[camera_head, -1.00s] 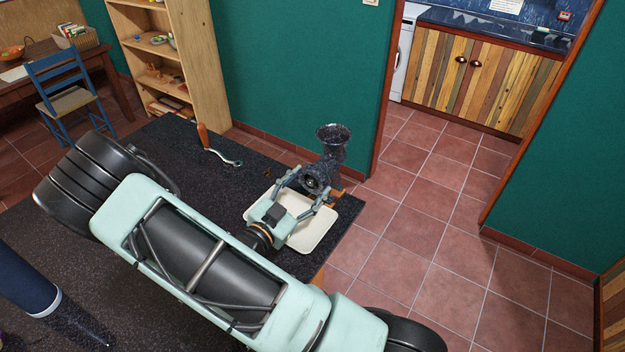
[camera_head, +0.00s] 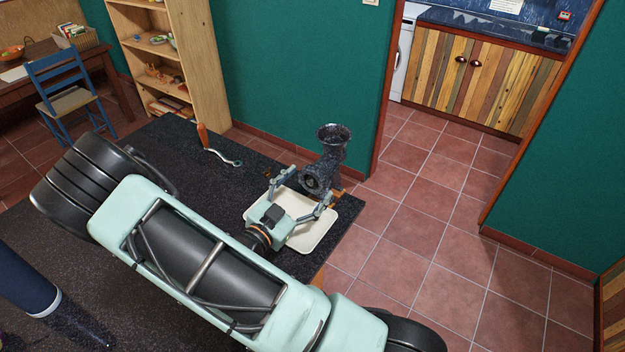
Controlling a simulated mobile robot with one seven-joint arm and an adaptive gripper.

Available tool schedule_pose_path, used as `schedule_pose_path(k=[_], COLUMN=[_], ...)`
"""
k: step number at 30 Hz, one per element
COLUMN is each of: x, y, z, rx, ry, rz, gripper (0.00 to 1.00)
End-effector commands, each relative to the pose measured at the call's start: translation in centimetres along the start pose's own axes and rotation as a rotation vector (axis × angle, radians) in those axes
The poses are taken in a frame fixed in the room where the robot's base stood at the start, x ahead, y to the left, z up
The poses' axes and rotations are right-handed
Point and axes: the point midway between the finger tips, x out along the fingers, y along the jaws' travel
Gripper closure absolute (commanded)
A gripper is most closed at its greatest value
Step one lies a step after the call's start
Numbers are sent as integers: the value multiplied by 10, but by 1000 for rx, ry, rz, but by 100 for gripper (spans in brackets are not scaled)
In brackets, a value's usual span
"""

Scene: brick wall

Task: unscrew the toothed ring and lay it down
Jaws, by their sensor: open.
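A dark speckled meat grinder (camera_head: 331,152) stands upright at the table's far right corner, its funnel on top. The toothed ring (camera_head: 312,184) appears as a dark round rim on the barrel's front end, facing my gripper; its teeth are too small to make out. My gripper (camera_head: 307,185) is open in front of the barrel, one finger to the left and one to the right of the ring. The fingers look apart from it, and nothing is held. A shallow cream tray (camera_head: 318,232) lies under my gripper, partly hidden by it.
A crank with an orange-brown handle (camera_head: 203,136) lies on the dark tabletop (camera_head: 182,135) left of the grinder. The tabletop around the crank is mostly clear. A green wall (camera_head: 290,70) and a wooden shelf (camera_head: 203,60) stand behind. The tiled floor drops away right of the table.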

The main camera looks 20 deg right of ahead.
Motion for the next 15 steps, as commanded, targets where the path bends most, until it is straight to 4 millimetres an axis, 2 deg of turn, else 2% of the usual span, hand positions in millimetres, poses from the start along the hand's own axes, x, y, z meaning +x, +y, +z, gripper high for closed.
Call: schedule_pose_path(k=[15], x=[-51], y=[-1], z=[0], rx=[0], ry=[-2], rz=[-2], gripper=[27])
